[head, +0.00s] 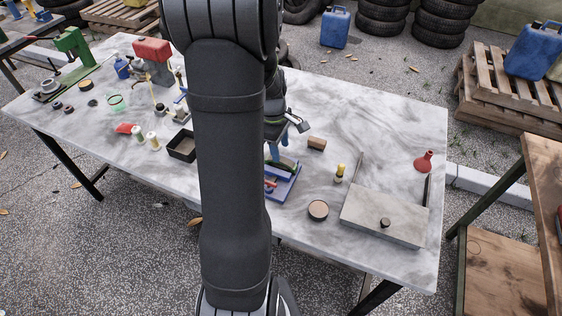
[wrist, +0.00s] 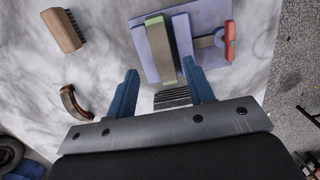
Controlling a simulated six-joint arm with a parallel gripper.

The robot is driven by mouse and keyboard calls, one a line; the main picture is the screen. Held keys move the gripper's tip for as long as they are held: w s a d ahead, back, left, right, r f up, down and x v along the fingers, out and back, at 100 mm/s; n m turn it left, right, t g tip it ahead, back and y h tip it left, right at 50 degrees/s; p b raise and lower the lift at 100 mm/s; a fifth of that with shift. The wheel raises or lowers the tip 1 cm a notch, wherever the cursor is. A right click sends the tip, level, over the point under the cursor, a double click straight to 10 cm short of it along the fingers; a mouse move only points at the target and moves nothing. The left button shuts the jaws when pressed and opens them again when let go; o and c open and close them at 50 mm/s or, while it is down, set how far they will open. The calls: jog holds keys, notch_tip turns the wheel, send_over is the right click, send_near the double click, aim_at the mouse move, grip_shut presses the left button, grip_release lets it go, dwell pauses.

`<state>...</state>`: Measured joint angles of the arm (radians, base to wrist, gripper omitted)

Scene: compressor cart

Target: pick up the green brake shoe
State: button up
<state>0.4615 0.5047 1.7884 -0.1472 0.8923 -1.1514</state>
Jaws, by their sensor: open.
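Green also shows on the tray in the head view (head: 283,165), partly hidden by my arm. My gripper (wrist: 164,78) is open, its blue fingers apart on either side of the strip's near end. Nothing is visibly held between them. A black ribbed piece (wrist: 172,98) shows between the fingers, close to the jaw base. I cannot tell whether the fingers touch the tray or the shoe.
Left of my gripper in the wrist view are a brown curved piece (wrist: 73,102) and a wooden brush (wrist: 64,30). A flat grey box (head: 385,215) stands right on the marble table (head: 390,115).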

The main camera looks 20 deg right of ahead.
aim_at(281, 156)
jog(key=f, duration=0.3)
jog(key=shift+s+f, duration=0.25)
jog(key=shift+f, duration=0.1)
jog(key=c, duration=1)
grip_shut()
jog(key=shift+r, duration=0.1)
